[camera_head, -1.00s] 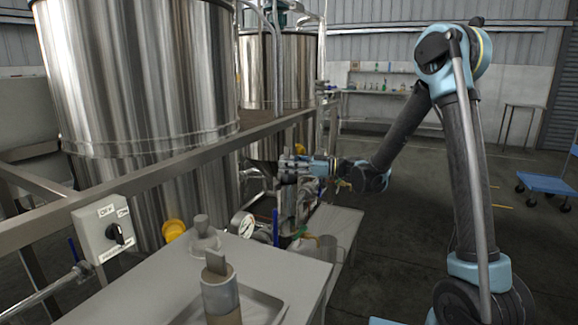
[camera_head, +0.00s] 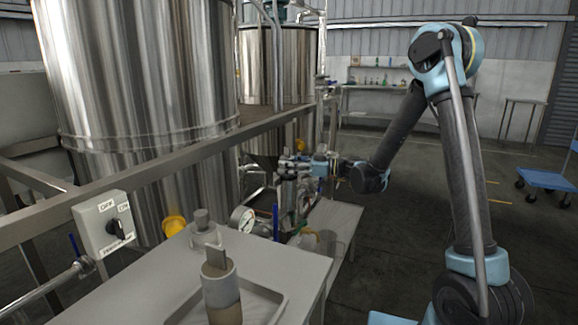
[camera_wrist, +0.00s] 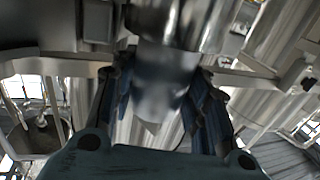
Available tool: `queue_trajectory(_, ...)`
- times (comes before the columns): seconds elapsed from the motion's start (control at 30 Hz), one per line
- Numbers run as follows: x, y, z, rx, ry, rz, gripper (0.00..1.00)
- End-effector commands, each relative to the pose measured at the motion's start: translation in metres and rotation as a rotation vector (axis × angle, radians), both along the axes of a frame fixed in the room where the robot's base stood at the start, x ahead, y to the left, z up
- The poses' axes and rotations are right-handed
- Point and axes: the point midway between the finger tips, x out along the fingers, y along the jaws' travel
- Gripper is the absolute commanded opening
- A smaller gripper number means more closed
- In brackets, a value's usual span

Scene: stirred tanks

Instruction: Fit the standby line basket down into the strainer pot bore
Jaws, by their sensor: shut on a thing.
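In the wrist view the two dark fingers of my gripper (camera_wrist: 163,100) are closed on the sides of a shiny metal cylinder (camera_wrist: 166,72), which looks like the basket. Its lower end is hidden or blurred. In the head view my gripper (camera_head: 297,164) is small and far off, beyond the grey table, over a cluster of metal pipework. An upright metal body (camera_head: 289,196), possibly the strainer pot, stands just below it. The bore cannot be made out, and I cannot tell whether the basket is inside or above it.
A pressure gauge (camera_head: 242,219), large steel tank (camera_head: 150,110) and frame rail (camera_head: 180,163) crowd the left. Open floor lies right.

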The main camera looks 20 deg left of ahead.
Motion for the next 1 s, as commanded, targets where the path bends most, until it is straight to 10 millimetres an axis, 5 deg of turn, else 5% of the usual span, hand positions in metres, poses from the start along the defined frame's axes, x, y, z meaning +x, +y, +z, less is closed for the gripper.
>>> queue_trajectory(0.47,0.0,0.0,-0.0095,0.0,0.0,0.0,0.13)
queue_trajectory(0.5,0.0,0.0,-0.0094,0.0,0.0,0.0,0.49)
queue_trajectory(0.57,0.0,-0.0001,-0.0094,0.0,0.0,0.0,0.63)
queue_trajectory(1.0,0.0016,-0.0051,-0.01,-0.001,0.0,-0.002,0.66)
